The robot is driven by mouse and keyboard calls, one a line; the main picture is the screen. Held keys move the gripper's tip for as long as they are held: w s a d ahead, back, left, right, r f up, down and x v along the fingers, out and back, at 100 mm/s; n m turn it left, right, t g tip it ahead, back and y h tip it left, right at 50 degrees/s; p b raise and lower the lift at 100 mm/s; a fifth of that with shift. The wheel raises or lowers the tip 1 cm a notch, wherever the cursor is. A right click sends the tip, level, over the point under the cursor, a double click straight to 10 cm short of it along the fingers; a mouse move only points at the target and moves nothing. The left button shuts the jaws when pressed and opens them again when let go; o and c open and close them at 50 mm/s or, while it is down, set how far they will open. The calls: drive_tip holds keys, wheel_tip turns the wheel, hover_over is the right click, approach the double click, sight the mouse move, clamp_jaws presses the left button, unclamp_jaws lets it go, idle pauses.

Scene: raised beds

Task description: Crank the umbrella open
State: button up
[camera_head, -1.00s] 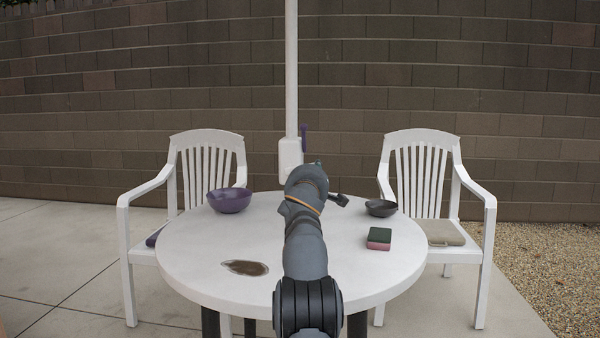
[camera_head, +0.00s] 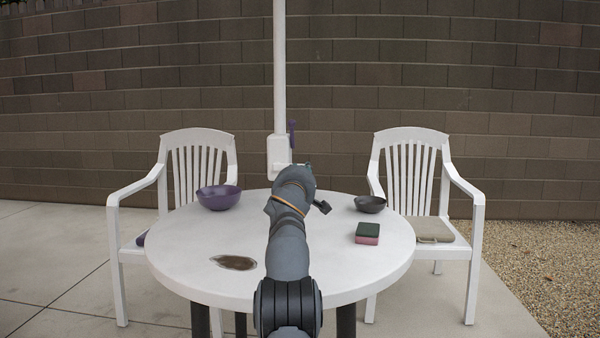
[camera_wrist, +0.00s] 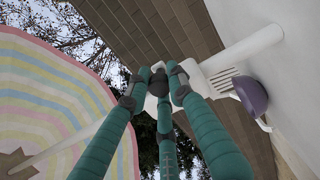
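My gripper (camera_wrist: 160,78) shows in the wrist view as teal fingers with dark joints, tips close together in front of a white part that looks like the housing. No purple handle is visible between the tips; whether they are open or shut is unclear. In the head view my arm hides the gripper, just below the housing. The pastel striped umbrella canopy (camera_wrist: 50,95) appears spread at the left of the wrist view.
The round white table (camera_head: 185,265) holds a purple bowl (camera_head: 218,197), a dark bowl (camera_head: 370,204) and a green-and-pink sponge-like block (camera_head: 367,233). White chairs (camera_head: 198,140) (camera_head: 410,140) stand on both sides. A block wall (camera_head: 450,100) is behind.

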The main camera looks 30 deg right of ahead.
drive_tip(key=o, duration=0.4)
drive_tip(key=shift+o, duration=0.2)
drive_tip(key=v, duration=1.2)
drive_tip(key=shift+w+d, duration=0.1)
drive_tip(key=shift+w, duration=0.05)
idle(0.5)
drive_tip(key=shift+x, duration=5.9)
